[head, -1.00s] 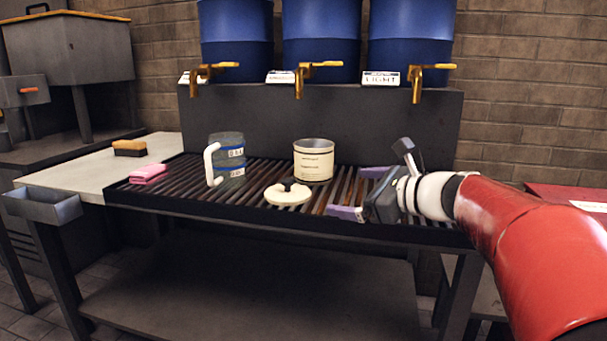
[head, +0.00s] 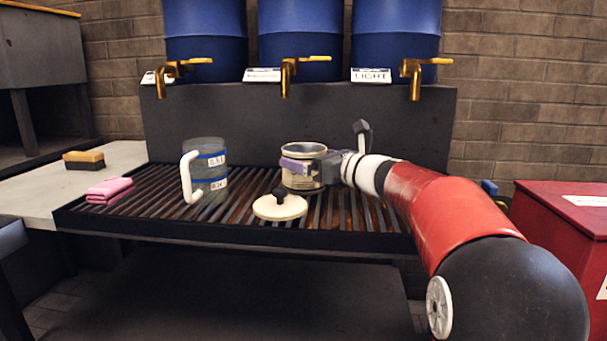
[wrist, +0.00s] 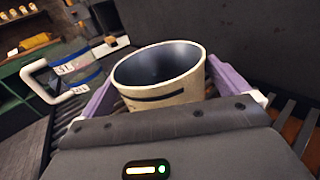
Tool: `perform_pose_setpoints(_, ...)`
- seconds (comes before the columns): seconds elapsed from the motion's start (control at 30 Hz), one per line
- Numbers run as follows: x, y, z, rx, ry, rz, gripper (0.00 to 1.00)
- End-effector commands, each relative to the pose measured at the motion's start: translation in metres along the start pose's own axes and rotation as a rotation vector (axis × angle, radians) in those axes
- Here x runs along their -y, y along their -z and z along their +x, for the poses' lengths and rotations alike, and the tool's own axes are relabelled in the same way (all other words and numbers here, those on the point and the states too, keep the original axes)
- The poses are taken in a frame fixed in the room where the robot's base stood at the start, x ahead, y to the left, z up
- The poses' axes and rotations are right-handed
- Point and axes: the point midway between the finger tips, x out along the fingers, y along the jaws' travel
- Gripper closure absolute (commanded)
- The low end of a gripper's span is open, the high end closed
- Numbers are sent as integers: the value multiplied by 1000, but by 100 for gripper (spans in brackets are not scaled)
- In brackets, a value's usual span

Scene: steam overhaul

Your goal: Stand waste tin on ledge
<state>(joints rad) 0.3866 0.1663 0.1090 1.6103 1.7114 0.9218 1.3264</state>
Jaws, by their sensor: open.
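The waste tin (head: 302,181), cream with a printed label and an open top, stands upright on the slatted rack. My gripper (head: 302,163) is at the tin from the right, its purple fingers on either side of the tin's upper part. In the wrist view the tin (wrist: 160,85) sits between the two open fingers (wrist: 170,95), and its dark inside shows. I cannot tell whether either finger touches it. A cream lid with a black knob (head: 280,207) lies on the rack in front of the tin. I cannot make out which surface is the ledge.
A clear jug with a white handle (head: 207,168) stands left of the tin. A pink cloth (head: 109,190) and a brush (head: 84,160) lie further left. Blue drums (head: 300,40) with brass taps (head: 290,72) are above and behind. A red box (head: 560,230) stands at right.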

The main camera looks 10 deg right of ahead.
Motion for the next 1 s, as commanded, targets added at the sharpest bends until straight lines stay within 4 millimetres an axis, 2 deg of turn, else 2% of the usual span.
perform_pose_setpoints(0.13,0,0,15,0,-1,0,0)
perform_pose_setpoints(0.37,0,0,16,0,0,-1,0)
perform_pose_setpoints(0.7,0,-1,16,0,1,-2,43)
perform_pose_setpoints(1.0,-1,-4,15,1,1,-3,44)
